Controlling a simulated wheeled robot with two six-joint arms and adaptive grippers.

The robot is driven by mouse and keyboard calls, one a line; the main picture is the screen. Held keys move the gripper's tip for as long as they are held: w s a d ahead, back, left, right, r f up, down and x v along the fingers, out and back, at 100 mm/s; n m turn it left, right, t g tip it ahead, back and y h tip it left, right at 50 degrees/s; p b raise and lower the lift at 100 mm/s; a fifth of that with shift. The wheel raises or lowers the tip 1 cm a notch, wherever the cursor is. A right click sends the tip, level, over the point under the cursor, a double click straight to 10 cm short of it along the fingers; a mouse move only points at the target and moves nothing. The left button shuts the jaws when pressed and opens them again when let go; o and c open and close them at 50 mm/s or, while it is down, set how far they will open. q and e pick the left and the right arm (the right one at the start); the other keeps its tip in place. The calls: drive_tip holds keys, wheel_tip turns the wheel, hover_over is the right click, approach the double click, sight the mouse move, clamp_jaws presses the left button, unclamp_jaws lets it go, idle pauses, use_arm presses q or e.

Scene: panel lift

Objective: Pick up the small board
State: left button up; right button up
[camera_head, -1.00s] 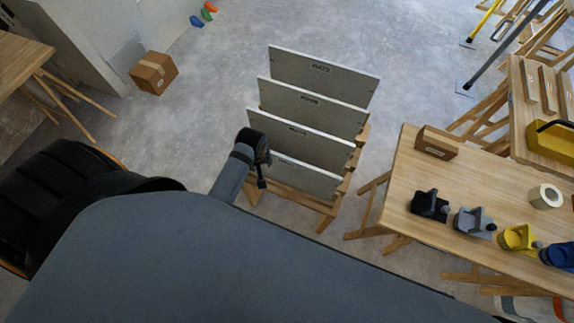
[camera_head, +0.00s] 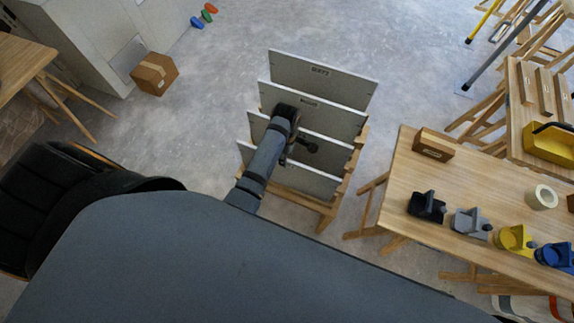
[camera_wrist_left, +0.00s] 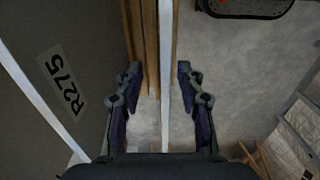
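Several pale grey boards stand upright in a wooden rack (camera_head: 340,204) in the head view. They are the back board (camera_head: 345,84), the second board (camera_head: 340,121), the third board (camera_head: 335,153) and the front board (camera_head: 310,182). The boards look close in size. My left gripper (camera_head: 300,147) is over the middle boards. In the left wrist view it is open (camera_wrist_left: 159,75), with a thin board edge (camera_wrist_left: 166,60) between its fingers and a gap on both sides. A board labelled R275 (camera_wrist_left: 35,75) stands left of the fingers. My right gripper is out of view.
A wooden table (camera_head: 400,190) to the right carries a small box (camera_head: 434,144), several coloured tools and a tape roll (camera_head: 541,197). A cardboard box (camera_head: 155,74) lies on the floor at the upper left. Open floor surrounds the rack's back and left.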

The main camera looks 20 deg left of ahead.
sight(287, 168)
use_arm(q)
drive_tip(key=f, duration=0.9)
drive_tip(key=shift+s+d+p, duration=0.2)
drive_tip(key=shift+s+p, duration=0.1)
drive_tip(key=shift+p, duration=0.1)
drive_tip(key=shift+c, duration=0.4)
clamp_jaws()
